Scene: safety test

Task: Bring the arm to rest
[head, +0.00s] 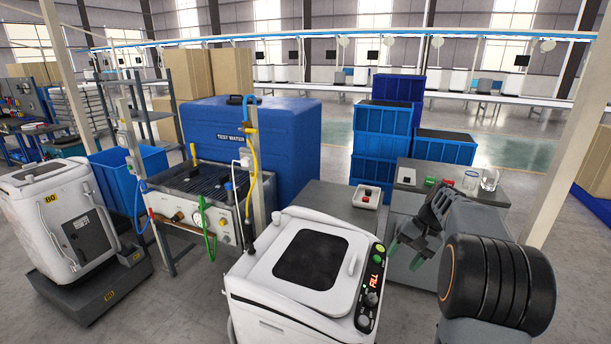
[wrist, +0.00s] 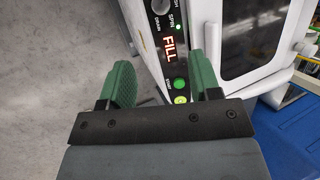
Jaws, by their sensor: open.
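My gripper (head: 405,250) is to the right of the white washing machine (head: 255,290) in the head view, raised and apart from its control panel. In the wrist view my gripper (wrist: 165,85) has its two green fingers spread, with nothing between them but a view of the floor and the panel edge. The control panel (head: 371,285) carries a green button, a red lit FILL display and dark knobs. The display (wrist: 168,48) also shows in the wrist view, with green buttons below it. The machine's lid (head: 300,222) is shut.
Blue crates (head: 375,150) stack behind. A test bench (head: 195,205) with hoses and a blue water tank (head: 285,140) stand left. Another white machine (head: 55,220) is far left.

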